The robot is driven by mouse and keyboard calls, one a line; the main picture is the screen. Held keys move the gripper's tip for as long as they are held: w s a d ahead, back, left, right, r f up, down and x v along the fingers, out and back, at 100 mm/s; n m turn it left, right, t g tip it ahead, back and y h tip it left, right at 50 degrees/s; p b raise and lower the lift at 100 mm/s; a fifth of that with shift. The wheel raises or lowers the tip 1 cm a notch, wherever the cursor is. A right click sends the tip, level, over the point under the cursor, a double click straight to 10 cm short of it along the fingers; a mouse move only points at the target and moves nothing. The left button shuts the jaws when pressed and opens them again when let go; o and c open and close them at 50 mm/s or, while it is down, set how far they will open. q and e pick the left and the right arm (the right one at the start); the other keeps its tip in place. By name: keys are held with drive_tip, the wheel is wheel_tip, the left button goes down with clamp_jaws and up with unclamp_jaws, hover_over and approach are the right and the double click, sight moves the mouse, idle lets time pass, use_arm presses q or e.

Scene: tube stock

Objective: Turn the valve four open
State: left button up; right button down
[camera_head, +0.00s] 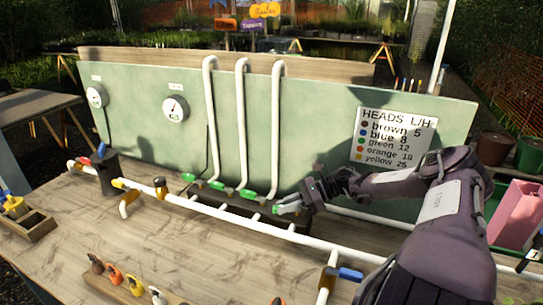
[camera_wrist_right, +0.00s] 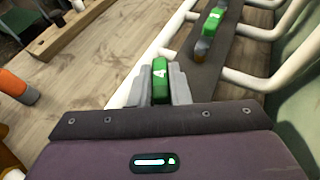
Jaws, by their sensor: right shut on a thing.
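Valve four (camera_wrist_right: 160,82) has a green lever handle marked with a white 4. In the right wrist view it stands between the two grey fingers of my right gripper (camera_wrist_right: 159,92), which is shut on it. The handle points the same way as the fingers. In the head view my right gripper (camera_head: 287,207) is at the right end of the row of green handles, and only a small green part of valve four (camera_head: 276,209) shows. Its valve body is hidden. My left gripper is not in view.
A green valve (camera_head: 247,193) stands just left of the gripper; another green handle (camera_wrist_right: 213,22) shows in the wrist view. White pipes (camera_head: 275,130) rise along the green panel (camera_head: 320,120). A long white pipe (camera_head: 235,217) crosses the bench. Colored tubes (camera_head: 114,273) stand in front.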

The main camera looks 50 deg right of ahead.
idle(0.4)
drive_tip(key=c, duration=1.4)
unclamp_jaws()
drive_tip(key=shift+o, duration=0.2)
wheel_tip(320, 180, up, 9)
drive_tip(key=shift+f+p, duration=0.15)
drive_tip(key=shift+p, duration=1.05)
wheel_tip(320, 180, up, 11)
drive_tip(key=b, duration=0.1)
drive_tip(key=shift+r+b, duration=0.2)
drive_tip(key=shift+b, duration=0.15)
